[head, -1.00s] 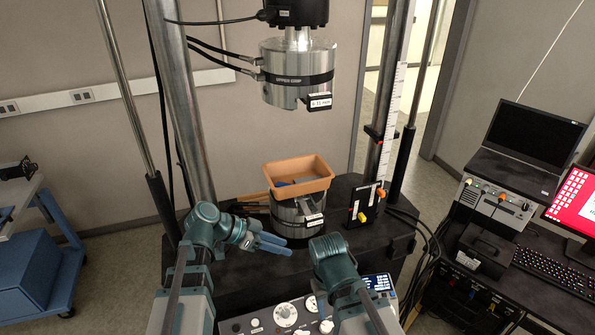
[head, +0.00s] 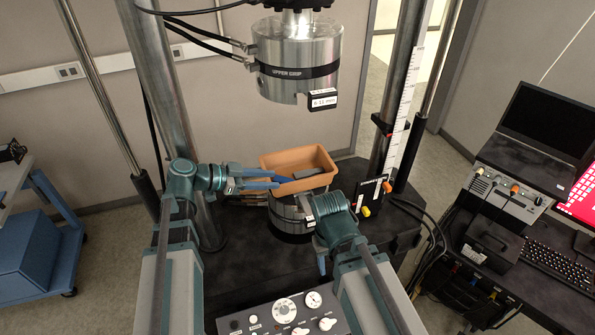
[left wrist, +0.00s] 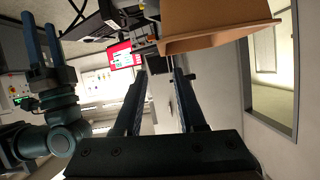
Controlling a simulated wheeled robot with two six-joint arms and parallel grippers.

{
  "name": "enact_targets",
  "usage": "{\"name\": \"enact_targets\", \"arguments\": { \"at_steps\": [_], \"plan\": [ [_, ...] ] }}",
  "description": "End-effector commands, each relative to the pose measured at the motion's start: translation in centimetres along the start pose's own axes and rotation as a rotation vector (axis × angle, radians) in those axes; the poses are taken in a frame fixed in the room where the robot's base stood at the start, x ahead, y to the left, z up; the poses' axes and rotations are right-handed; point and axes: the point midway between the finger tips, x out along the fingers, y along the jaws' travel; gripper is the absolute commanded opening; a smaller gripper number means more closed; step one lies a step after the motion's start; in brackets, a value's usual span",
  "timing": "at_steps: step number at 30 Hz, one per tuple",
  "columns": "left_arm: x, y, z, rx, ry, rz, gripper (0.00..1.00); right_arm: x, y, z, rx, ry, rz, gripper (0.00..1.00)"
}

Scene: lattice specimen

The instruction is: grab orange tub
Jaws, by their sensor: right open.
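The orange tub (head: 318,157) sits on top of the round metal lower grip (head: 287,221). A dark grey piece (head: 312,173) and something blue lie in it. My left gripper (head: 277,179) has its blue fingers at the tub's left near side; I cannot tell whether they touch it. In the left wrist view its fingers (left wrist: 156,65) are apart with nothing between them, and the tub (left wrist: 210,22) is up to the right of them. My right gripper is mostly hidden behind its wrist in the head view; its open, empty fingers show in the left wrist view (left wrist: 40,38).
The upper grip (head: 297,62) hangs above the tub with a clear gap. A steel column (head: 163,85) stands behind my left arm. A small black box with coloured knobs (head: 371,192) stands right of the lower grip. A control panel (head: 285,312) is in front.

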Motion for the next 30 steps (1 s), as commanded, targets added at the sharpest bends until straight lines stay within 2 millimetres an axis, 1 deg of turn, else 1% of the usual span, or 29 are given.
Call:
{"name": "enact_targets", "arguments": {
  "at_steps": [1,6,9,12,16,23,26,30],
  "plan": [
    [1.0,0.0,0.3,0.002,0.0,0.004,0.4,0.6,-0.1,0.0,0.0,0.0,0.0,0.5],
    [4.3,0.0,0.4,0.002,-0.001,0.005,0.4,2.0,-0.2,-0.1,0.0,0.001,0.0,0.5],
    [6.0,0.0,0.3,0.002,-0.001,0.004,0.4,2.6,-0.2,-0.2,-0.002,0.001,0.001,0.5],
    [7.2,0.0,0.3,0.001,-0.001,0.004,0.4,2.9,-0.3,-0.2,-0.003,0.001,0.001,0.5],
    [8.0,-0.1,0.1,0.0,-0.001,0.002,0.4,3.1,-0.3,-0.2,-0.004,0.001,0.001,0.5],
    [8.2,-0.1,0.1,-0.001,-0.001,0.002,0.4,3.2,-0.3,-0.2,-0.004,0.001,0.001,0.5],
    [9.0,-0.3,0.3,0.0,-0.001,0.003,0.4,3.6,-0.3,-0.2,-0.005,0.001,0.001,0.5],
    [10.8,-0.8,0.5,0.001,-0.001,0.004,0.4,4.5,-0.4,-0.3,-0.006,0.001,0.001,0.5]
  ]
}}
